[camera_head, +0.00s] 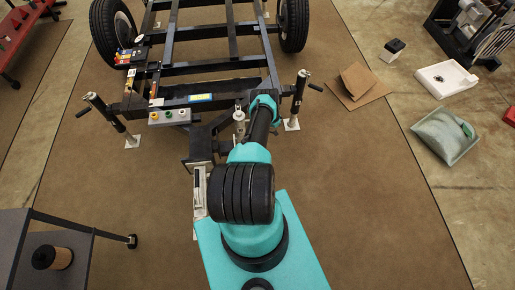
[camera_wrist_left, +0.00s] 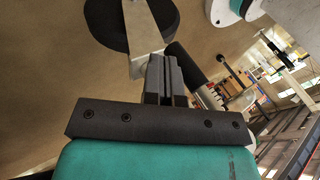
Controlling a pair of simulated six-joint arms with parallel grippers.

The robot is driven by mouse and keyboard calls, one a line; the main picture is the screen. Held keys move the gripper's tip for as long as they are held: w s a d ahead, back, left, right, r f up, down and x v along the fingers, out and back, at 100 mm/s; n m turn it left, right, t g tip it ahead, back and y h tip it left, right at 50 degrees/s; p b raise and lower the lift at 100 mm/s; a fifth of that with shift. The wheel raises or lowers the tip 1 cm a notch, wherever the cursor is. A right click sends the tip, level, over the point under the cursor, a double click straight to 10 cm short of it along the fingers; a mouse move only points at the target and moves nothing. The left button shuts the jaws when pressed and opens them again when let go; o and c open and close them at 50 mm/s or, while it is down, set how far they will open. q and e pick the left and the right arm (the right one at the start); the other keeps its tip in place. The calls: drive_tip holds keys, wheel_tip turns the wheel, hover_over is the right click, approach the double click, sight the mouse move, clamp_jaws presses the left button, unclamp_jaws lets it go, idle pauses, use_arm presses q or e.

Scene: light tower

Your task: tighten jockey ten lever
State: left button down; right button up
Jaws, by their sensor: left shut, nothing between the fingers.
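The trailer frame (camera_head: 225,95) of the light tower stands at the top middle of the head view. A black jack with a side crank handle (camera_head: 110,120) stands at its left, and a similar jack (camera_head: 297,97) at its right. I cannot tell which part is the jockey ten lever. My left gripper (camera_wrist_left: 165,78) is shut and empty in the left wrist view. Its fingertips are close to a grey metal plate (camera_wrist_left: 143,30), beside a dark round part (camera_wrist_left: 103,22). I cannot tell whether they touch. In the head view my arm hides the fingers. My right gripper is not seen.
Two black wheels (camera_head: 115,30) (camera_head: 293,22) flank the frame. A control box with coloured buttons (camera_head: 169,116) sits at its front. A grey table (camera_head: 50,235) with a brown-and-black cylinder (camera_head: 52,257) is at lower left. Cardboard (camera_head: 356,82) lies at right; brown mat (camera_head: 385,190) is clear.

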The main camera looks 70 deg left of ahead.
use_arm(q)
drive_tip(key=v, duration=1.6)
drive_tip(key=shift+r, duration=0.15)
drive_tip(key=w+d+r+m+t, duration=0.1)
drive_tip(key=w+d+r+m, duration=0.1)
drive_tip(key=w+d+m, duration=0.55)
drive_tip(key=w+d+r+m+t+y, duration=0.1)
drive_tip(key=w+d+r+m, duration=0.25)
drive_tip(key=d, duration=0.75)
drive_tip(key=w+d+r+m, duration=0.2)
drive_tip(key=w+d+m, duration=0.3)
drive_tip(key=d, duration=0.4)
drive_tip(key=s+d+r+m+t, duration=0.1)
drive_tip(key=s+d+r+m, duration=0.1)
drive_tip(key=d+r+m, duration=0.3)
drive_tip(key=s+d+r+m+t, duration=0.1)
drive_tip(key=s+d+r+m, duration=0.2)
drive_tip(key=d, duration=0.8)
drive_tip(key=s+d+r+m+y, duration=0.1)
drive_tip(key=s+d+r+m, duration=0.2)
drive_tip(key=d+r+m, duration=0.3)
wheel_tip(320, 180, up, 3)
drive_tip(key=shift+s+d+f+m+t, duration=0.25)
drive_tip(key=shift+d+m+t, duration=0.15)
drive_tip(key=shift+d, duration=0.55)
drive_tip(key=c, duration=1.8)
unclamp_jaws()
